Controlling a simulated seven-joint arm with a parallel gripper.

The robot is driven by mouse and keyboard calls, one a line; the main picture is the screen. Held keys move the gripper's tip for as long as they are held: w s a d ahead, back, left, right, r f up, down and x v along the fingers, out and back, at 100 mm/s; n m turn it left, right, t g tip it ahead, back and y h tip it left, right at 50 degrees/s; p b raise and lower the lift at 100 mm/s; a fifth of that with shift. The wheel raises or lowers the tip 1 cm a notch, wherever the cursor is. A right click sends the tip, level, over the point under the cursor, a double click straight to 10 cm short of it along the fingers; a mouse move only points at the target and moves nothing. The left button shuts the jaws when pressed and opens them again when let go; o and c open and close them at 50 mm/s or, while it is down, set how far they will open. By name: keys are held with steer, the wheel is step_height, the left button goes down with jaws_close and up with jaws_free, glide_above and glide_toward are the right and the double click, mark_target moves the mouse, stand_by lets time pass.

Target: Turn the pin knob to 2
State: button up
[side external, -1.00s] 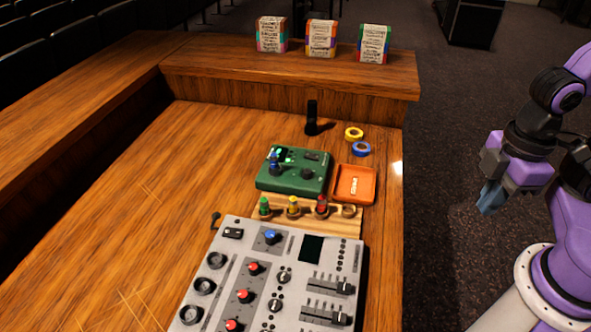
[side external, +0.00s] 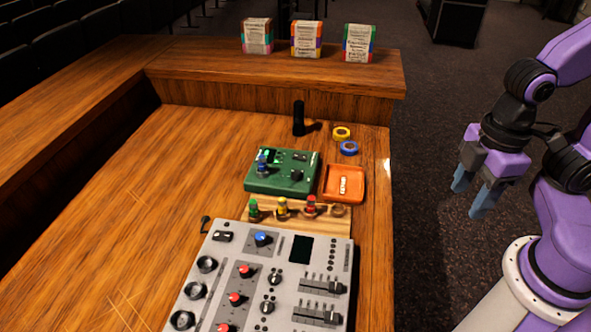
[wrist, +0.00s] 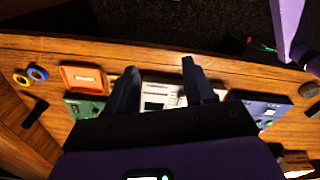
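The grey mixing console (side external: 223,275) lies on the wooden desk in the foreground of the side external view. It carries one blue knob (side external: 262,239), several red knobs, such as the upper red one (side external: 245,271), and black-and-white knobs, such as this one (side external: 274,277). I cannot read any label or number, so I cannot tell which is the pin knob. A green box (side external: 282,185) with a blue knob (side external: 262,168) and a black knob (side external: 297,176) lies behind the console. My gripper (side external: 474,192) is open and empty, off the desk's right side. Its fingers also show spread in the wrist view (wrist: 160,78).
An orange tray (side external: 358,184), a wooden strip (side external: 330,225) with coloured plugs, yellow (side external: 341,132) and blue (side external: 349,148) tape rolls and a black upright object (side external: 298,118) stand nearby. Three boxes, including the middle one (side external: 306,40), stand on the rear ledge. The desk's left part is clear.

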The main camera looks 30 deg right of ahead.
steer(key=w+a+r+n, duration=0.1)
steer(key=w+a+r, duration=0.1)
steer(key=w+a, duration=0.7)
steer(key=n, duration=0.4)
glide_above(295, 172)
step_height(295, 172, down, 4)
step_height(295, 172, down, 16)
steer(key=shift+f, duration=0.25)
jaws_close()
